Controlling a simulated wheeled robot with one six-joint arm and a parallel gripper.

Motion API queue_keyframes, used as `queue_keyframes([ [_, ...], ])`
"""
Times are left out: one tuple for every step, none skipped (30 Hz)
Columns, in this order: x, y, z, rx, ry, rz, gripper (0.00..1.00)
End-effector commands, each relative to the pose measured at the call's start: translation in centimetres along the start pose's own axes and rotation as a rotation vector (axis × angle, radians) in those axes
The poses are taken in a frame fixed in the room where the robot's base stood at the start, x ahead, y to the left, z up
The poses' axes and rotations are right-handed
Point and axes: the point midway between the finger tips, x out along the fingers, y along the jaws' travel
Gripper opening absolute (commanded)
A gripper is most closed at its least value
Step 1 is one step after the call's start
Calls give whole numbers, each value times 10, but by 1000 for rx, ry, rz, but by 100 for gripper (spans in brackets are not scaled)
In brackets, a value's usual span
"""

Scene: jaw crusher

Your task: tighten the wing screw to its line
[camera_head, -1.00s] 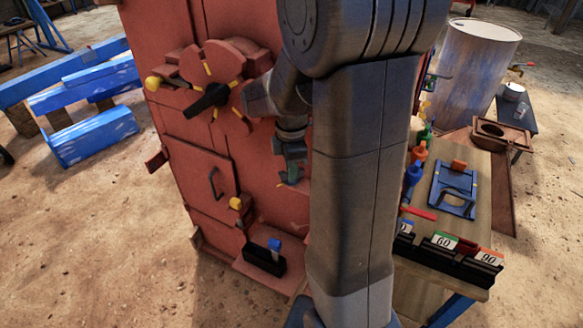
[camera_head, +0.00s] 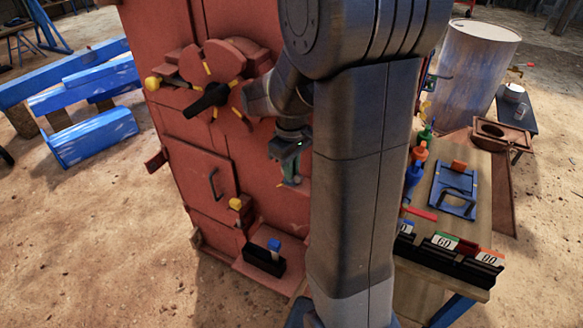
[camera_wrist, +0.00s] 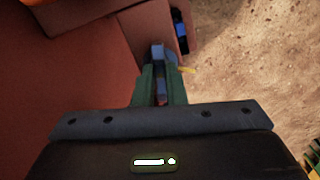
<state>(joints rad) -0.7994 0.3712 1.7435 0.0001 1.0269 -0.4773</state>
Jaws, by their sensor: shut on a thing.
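My gripper (camera_head: 291,166) is beside the front of the red crusher, partly behind my own arm in the head view. In the wrist view its two green fingers (camera_wrist: 158,78) are shut on a blue-grey piece, apparently the wing screw (camera_wrist: 158,56), which stands out past the fingertips.
The red crusher body (camera_head: 215,236) carries a black-handled dial (camera_head: 208,98) and a yellow knob (camera_head: 236,203). A black holder with a blue-topped piece (camera_head: 263,259) sits on its low ledge. A workbench with a blue plate (camera_head: 453,190) stands at right.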

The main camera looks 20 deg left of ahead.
Motion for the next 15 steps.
queue_keyframes([
  [-1,0,0,36,1,2,0],
  [-1,0,0,60,1,2,0],
  [-1,0,0,89,1,2,0],
  [-1,0,0,110,1,2,0],
  [-1,0,0,129,1,2,0],
  [-1,0,0,154,1,2,0],
  [-1,0,0,171,1,2,0],
  [-1,0,0,187,1,2,0],
  [-1,0,0,208,1,2,0],
  [-1,0,0,220,1,2,0],
  [-1,0,0,233,1,2,0],
  [-1,0,0,248,2,2,0],
  [-1,0,0,258,1,2,0],
  [-1,0,0,267,2,2,0],
  [-1,0,0,277,2,2,0],
])
